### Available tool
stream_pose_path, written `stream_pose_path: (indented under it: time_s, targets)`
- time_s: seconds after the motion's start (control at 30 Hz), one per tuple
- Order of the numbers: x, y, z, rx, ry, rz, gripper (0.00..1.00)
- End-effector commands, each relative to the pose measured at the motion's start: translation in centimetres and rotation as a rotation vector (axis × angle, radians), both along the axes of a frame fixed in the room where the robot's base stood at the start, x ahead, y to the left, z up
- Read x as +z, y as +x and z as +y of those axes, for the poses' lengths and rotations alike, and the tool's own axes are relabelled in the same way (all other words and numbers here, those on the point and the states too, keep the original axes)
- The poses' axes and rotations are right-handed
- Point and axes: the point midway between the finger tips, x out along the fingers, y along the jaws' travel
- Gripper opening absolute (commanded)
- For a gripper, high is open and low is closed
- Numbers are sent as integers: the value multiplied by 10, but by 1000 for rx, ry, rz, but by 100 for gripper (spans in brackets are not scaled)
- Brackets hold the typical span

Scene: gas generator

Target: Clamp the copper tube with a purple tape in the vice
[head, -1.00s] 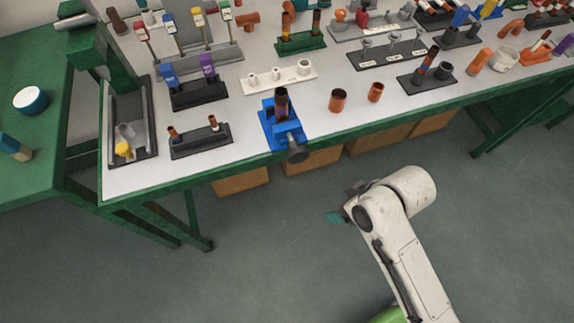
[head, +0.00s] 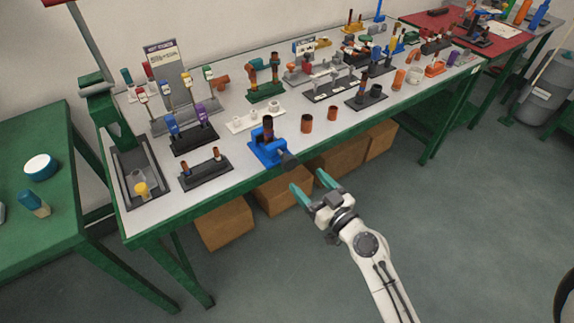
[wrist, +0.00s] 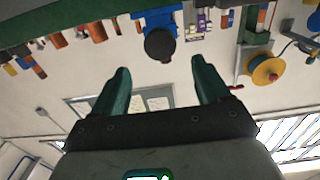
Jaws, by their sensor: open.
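The blue vice (head: 266,152) stands at the table's front edge, its dark handle (head: 288,160) sticking out toward me. A dark copper tube (head: 268,128) stands upright at the vice; I cannot make out a purple tape on it. My gripper (head: 308,181) is open and empty in front of the table edge, its green fingers pointing toward the table, right of and nearer than the vice handle. In the wrist view my open fingers (wrist: 160,68) show below the round dark handle end (wrist: 160,45) and the blue vice (wrist: 157,16).
A black holder (head: 206,174) with small tubes is to the left. A white holder (head: 255,119) is behind. Cardboard boxes (head: 284,190) sit below the table. Floor in front is clear.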

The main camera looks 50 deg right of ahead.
Motion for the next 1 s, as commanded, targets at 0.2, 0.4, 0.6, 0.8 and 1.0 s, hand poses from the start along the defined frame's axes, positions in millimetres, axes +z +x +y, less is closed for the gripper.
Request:
stream_pose_path:
  time_s: [0.2, 0.4, 0.6, 0.8, 1.0]
  targets:
    - [6, 39, -12, 1, -1, -1, 76]
    - [3, 69, -20, 3, -1, 1, 76]
    - [2, 86, -24, 4, 0, 1, 76]
    - [0, 89, -25, 4, 0, 2, 76]
    - [0, 89, -25, 4, 0, 2, 70]
